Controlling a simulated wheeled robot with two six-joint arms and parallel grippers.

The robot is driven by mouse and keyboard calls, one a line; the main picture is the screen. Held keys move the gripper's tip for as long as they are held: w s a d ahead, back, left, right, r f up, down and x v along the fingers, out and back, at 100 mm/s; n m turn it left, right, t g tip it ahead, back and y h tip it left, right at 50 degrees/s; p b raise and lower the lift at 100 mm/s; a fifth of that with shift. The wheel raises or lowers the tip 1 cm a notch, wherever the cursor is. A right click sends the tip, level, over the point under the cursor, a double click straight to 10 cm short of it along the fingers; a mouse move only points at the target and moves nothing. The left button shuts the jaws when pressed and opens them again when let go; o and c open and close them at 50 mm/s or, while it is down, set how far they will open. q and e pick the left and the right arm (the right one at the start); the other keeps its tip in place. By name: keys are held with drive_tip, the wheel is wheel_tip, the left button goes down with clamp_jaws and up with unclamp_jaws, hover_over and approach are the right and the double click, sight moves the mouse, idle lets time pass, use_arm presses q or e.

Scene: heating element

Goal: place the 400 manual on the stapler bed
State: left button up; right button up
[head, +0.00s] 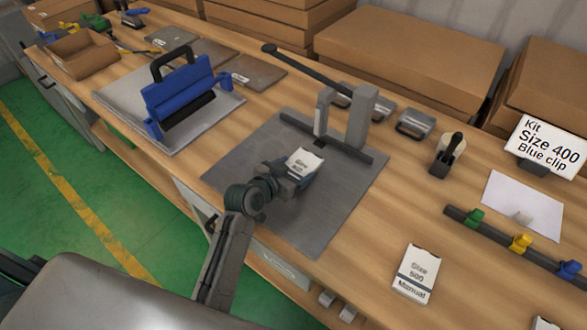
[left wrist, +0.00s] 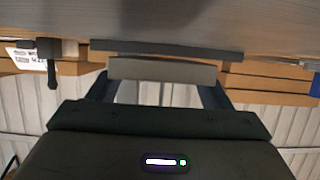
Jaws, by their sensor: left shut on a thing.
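My left gripper (head: 292,176) is shut on a small white manual with a dark lower part (head: 304,161). Its label reads "Size"; the number is too small to read surely. The gripper holds it over the stapler bed (head: 330,212), a grey metal plate, in front of the stapler's upright post (head: 360,118) and dark back bar (head: 345,149). I cannot tell whether the manual touches the bed. In the left wrist view a flat grey edge (left wrist: 162,72) spans between the fingers, likely the manual. My right gripper is not in view.
A "Size 500 Manual" (head: 416,274) lies on the bench to the right. A kit sign reads "Size 400 Blue clip" (head: 546,143). A clip rail (head: 500,236) and white sheet (head: 522,205) are at right. A blue press (head: 182,95) stands left; cardboard boxes (head: 410,60) line the back.

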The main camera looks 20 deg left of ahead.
use_arm(q)
drive_tip(key=shift+w+f, duration=0.1)
drive_tip(key=shift+f, duration=0.35)
drive_tip(key=o, duration=1)
drive_tip(key=shift+f, duration=0.1)
drive_tip(key=shift+o, duration=0.5)
drive_tip(key=shift+s+f, duration=0.15)
drive_tip(key=shift+s, duration=0.05)
drive_tip(key=shift+r, duration=0.6)
drive_tip(key=v, duration=0.4)
drive_tip(key=b+v, duration=0.1)
drive_tip(key=v, duration=0.6)
drive_tip(key=shift+s+a+r, duration=0.2)
drive_tip(key=shift+r, duration=0.3)
